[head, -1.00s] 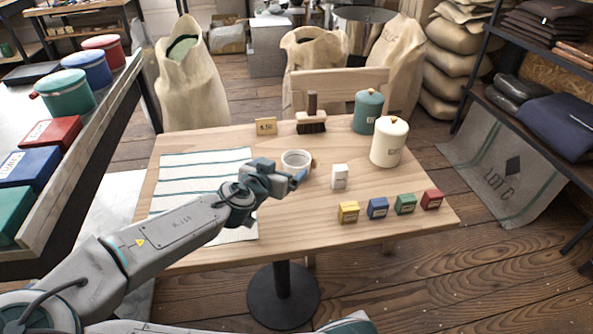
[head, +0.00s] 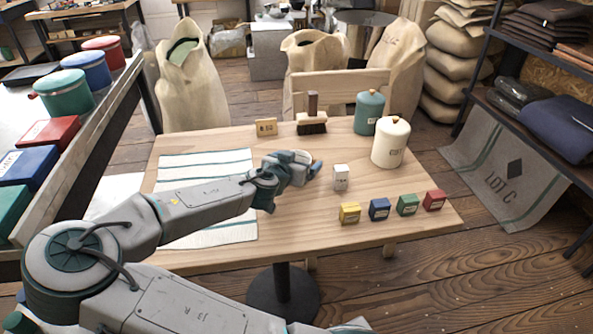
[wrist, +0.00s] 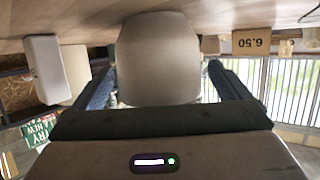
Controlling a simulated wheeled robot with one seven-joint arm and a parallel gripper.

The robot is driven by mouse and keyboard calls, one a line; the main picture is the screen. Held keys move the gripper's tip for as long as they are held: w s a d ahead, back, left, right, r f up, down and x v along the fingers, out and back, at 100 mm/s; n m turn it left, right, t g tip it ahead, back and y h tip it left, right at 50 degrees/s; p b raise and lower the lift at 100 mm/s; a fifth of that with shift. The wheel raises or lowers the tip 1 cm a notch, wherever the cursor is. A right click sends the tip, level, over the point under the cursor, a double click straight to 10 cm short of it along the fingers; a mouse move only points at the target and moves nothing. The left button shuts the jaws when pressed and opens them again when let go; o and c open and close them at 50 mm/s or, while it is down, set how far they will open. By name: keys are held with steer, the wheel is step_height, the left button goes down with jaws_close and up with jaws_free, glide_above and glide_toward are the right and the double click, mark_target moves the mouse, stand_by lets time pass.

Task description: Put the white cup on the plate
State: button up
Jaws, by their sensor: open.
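The white cup (wrist: 160,58) fills the middle of the wrist view, which shows the table upside down. My gripper (wrist: 163,84) is open, with one blue-grey finger on each side of the cup. I cannot tell if either finger touches it. In the head view my gripper (head: 302,173) is low over the middle of the table and hides most of the cup (head: 303,154). I cannot make out a plate in either view.
A white box (head: 341,177) stands right of my gripper. Yellow, blue, green and red boxes line the front right. A cream canister (head: 390,143), a teal canister (head: 368,112), a brush (head: 311,122) and a price sign (head: 266,127) stand behind. A striped cloth (head: 205,232) lies left.

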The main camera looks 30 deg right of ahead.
steer(key=c, duration=1.3)
steer(key=shift+o, duration=0.2)
steer(key=shift+r, duration=0.1)
